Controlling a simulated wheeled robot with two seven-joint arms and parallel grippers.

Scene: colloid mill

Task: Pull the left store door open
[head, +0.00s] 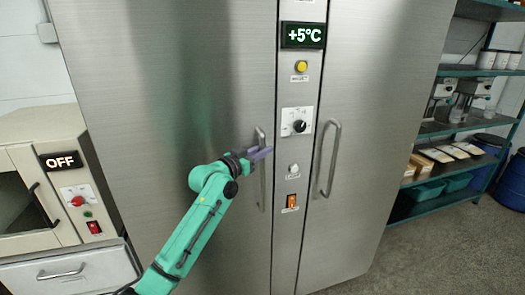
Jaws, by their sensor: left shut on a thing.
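The left store door (165,80) is a tall brushed-steel panel that looks shut against the centre control strip. Its vertical bar handle (262,188) is near its right edge. My left gripper (262,153) is shut on the upper part of this handle, and its fingers hide some of the bar. My green left arm comes up from the bottom left, in front of the door. My right gripper is not in view.
The strip has a +5°C display (303,35), a yellow button (301,67), a black knob (299,126) and an orange switch (291,201). The right store door (375,100) has its own handle (331,158). A cabinet marked OFF (50,195) stands left; shelves (460,128) stand right.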

